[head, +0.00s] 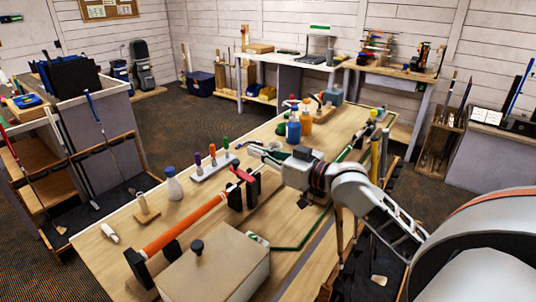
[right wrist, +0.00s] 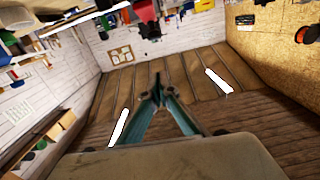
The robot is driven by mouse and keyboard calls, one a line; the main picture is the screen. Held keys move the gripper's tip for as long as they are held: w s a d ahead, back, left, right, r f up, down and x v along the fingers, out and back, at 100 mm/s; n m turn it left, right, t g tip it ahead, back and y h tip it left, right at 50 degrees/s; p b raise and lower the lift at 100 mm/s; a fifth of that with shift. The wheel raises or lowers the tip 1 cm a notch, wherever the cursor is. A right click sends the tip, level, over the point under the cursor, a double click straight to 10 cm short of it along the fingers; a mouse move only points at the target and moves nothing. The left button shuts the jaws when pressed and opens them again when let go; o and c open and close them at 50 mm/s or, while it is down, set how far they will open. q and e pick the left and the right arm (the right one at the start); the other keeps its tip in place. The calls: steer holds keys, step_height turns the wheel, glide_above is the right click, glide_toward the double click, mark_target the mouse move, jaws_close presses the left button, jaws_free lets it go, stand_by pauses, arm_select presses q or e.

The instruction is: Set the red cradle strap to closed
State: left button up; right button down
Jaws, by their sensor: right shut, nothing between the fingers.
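The red cradle strap (head: 243,175) is at the top of the right-hand black cradle (head: 236,197). It looks slanted, but at this size I cannot tell whether it is open or closed. An orange shaft (head: 180,228) runs from this cradle to another black support (head: 137,268) at lower left. My right gripper (head: 255,148) is above the bench, beyond the strap and a little to its right, apart from it. Its fingers meet at the tips in the right wrist view (right wrist: 157,92), with nothing between them. My left gripper is out of view.
A rack of colored-handled tools (head: 213,165), a white bottle (head: 173,184) and a small wooden stand (head: 147,210) are on the bench left of the cradle. A beige box (head: 215,270) is in front. Blue (head: 293,130) and orange (head: 306,122) bottles stand behind my gripper.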

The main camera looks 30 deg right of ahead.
mark_target(245, 174)
steer(key=x, duration=0.3)
steer(key=shift+w+r, duration=0.1)
steer(key=shift+w+a+f, duration=0.15)
steer(key=shift+w+f, duration=0.1)
steer(key=shift+f, duration=0.35)
steer(key=shift+w+a+f, duration=0.15)
steer(key=shift+w+f, duration=0.1)
steer(key=shift+f, duration=1)
steer(key=shift+w+a+f+p, duration=0.1)
steer(key=shift+f+p, duration=0.15)
steer(key=shift+p, duration=0.05)
